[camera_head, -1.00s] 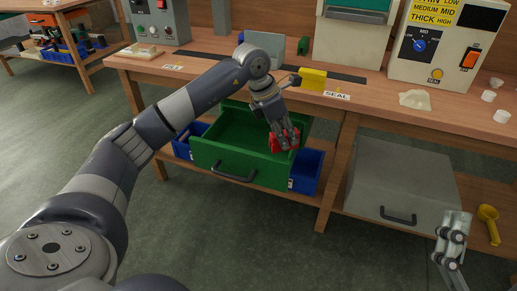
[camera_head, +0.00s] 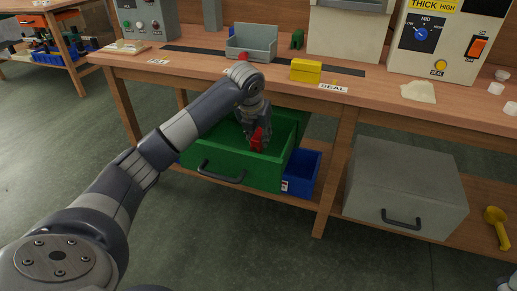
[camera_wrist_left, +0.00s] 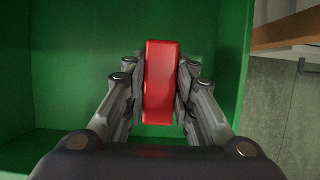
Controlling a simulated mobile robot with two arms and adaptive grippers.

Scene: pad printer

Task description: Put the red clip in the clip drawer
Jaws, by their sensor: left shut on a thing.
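The red clip (camera_head: 257,141) is held in my left gripper (camera_head: 259,130), inside the open green drawer (camera_head: 270,176) under the bench. In the left wrist view the red clip (camera_wrist_left: 161,80) stands lengthwise between the two fingers, which press on its sides. Green drawer walls (camera_wrist_left: 80,60) surround it on the left and far side. I cannot tell whether the clip touches the drawer floor. Only a small part of my right gripper (camera_head: 506,264) shows at the bottom right corner; its fingers cannot be made out.
A grey closed drawer unit (camera_head: 405,185) and a yellow scoop (camera_head: 495,222) are on the lower shelf to the right. On the bench are a grey bin (camera_head: 252,40), a yellow box (camera_head: 306,70) and a small red object (camera_head: 243,56).

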